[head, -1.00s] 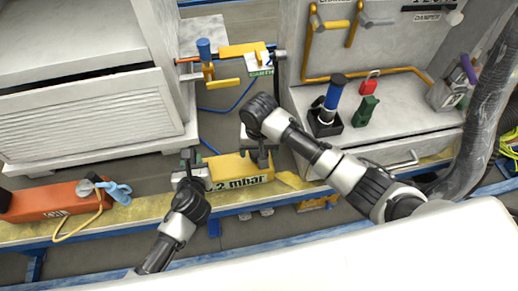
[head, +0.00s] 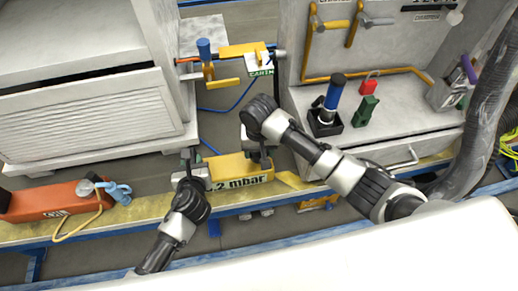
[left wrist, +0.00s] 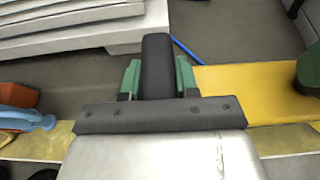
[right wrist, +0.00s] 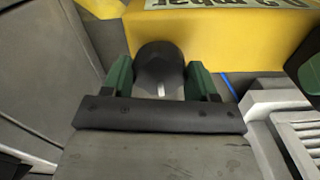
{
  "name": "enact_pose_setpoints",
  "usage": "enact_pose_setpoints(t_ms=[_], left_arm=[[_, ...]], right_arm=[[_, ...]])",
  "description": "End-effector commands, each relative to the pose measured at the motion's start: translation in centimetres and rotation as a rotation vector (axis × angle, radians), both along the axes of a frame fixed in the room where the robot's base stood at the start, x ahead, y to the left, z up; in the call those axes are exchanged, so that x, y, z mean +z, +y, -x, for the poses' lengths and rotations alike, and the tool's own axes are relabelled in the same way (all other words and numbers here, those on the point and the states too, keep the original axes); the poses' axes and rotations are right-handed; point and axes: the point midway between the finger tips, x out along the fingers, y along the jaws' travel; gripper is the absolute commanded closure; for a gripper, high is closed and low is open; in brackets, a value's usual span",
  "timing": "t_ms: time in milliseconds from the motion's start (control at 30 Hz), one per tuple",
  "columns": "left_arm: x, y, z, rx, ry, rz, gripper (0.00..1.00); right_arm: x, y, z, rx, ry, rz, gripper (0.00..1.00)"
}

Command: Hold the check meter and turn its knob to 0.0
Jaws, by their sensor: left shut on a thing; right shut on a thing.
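The check meter (head: 240,166) is a yellow box at the ledge in the middle of the head view. Its front label reads ".2 mbar"; the first digit is partly hidden by my left gripper. My left gripper (head: 190,160) is shut on the meter's dark handle (left wrist: 156,65) at its left end, between the green pads. My right gripper (head: 258,152) is shut on the black knob (right wrist: 158,66) on the meter's far side. A pale mark shows on the knob in the right wrist view. The yellow body (right wrist: 220,35) is right beside the knob there.
An orange box (head: 50,201) with a blue clamp (head: 117,191) lies on the ledge at left. A white louvred cabinet (head: 90,120) stands behind. To the right, a grey bench (head: 405,118) holds a blue-handled tool (head: 333,95) and red and green padlocks.

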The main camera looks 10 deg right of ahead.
Motion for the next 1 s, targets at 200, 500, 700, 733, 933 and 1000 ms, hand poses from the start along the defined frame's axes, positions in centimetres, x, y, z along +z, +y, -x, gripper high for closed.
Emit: enact_pose_setpoints(t_ms=[200,500,700,733,933,1000], left_arm=[[-0.12,0.03,0.04,0.001,0.003,0.0,0.89],[-0.13,0.03,0.04,0.001,0.003,-0.001,0.89],[-0.14,0.04,0.04,0.001,0.003,-0.001,0.89],[-0.13,0.04,0.04,0.001,0.003,-0.001,0.89],[-0.14,0.04,0.04,0.001,0.003,-0.001,0.89],[-0.14,0.04,0.04,0.001,0.003,-0.001,0.89]], right_arm=[[0.04,-0.04,-0.01,0.129,-0.001,-0.003,0.65],[0.07,-0.1,-0.04,0.404,-0.001,-0.01,0.65],[0.09,-0.16,-0.07,0.591,-0.001,-0.015,0.65],[0.09,-0.16,-0.08,0.618,-0.001,-0.016,0.65],[0.05,-0.2,-0.07,0.779,-0.001,-0.02,0.65],[0.06,-0.21,-0.09,0.827,-0.002,-0.021,0.65]])
